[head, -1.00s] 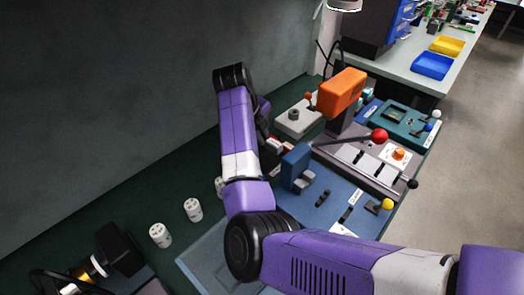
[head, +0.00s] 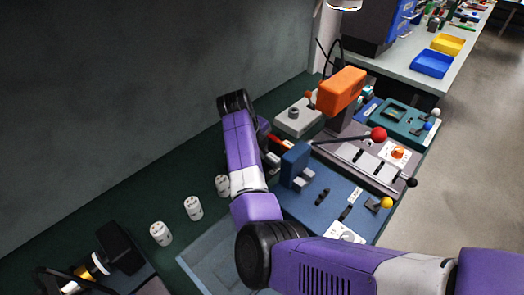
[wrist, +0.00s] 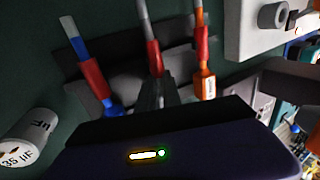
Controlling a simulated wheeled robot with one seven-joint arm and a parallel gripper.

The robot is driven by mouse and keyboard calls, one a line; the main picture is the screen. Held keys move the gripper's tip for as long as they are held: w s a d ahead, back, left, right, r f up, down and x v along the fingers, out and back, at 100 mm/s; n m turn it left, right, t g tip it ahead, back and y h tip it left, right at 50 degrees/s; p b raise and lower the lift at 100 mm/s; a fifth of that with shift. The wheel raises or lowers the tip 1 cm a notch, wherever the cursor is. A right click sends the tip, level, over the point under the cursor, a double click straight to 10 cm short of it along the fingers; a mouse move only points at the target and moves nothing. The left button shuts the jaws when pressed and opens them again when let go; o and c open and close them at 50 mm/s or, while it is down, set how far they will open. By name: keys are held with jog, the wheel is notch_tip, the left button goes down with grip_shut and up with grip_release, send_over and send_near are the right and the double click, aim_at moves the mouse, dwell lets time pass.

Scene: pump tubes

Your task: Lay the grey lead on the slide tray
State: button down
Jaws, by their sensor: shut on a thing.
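The grey lead (wrist: 143,12) has a pale grey end and a red sleeve and shows at the upper middle of the wrist view. My gripper (wrist: 158,84) is shut on its lower part; the exact contact is dark and blurred. A blue lead (wrist: 78,46) is to its left and an orange lead (wrist: 205,82) to its right, both with red sleeves. A dark grey holder (wrist: 120,65) lies behind the leads. In the head view, my arm hides the gripper and the grey lead. A flat blue-grey tray (head: 196,256), possibly the slide tray, is partly covered by my arm.
White labelled cylinders stand along the left, one (head: 161,233) near the tray and one (wrist: 30,140) in the wrist view. A blue block (head: 295,163), an orange-headed press (head: 342,91) and a red-knobbed lever (head: 378,135) stand right of my arm.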

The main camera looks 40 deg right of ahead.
jog(key=c, duration=1.5)
grip_release()
jog(key=b+v, duration=0.1)
jog(key=v, duration=0.6)
jog(key=shift+a+r, duration=0.25)
jog(key=shift+r, duration=0.1)
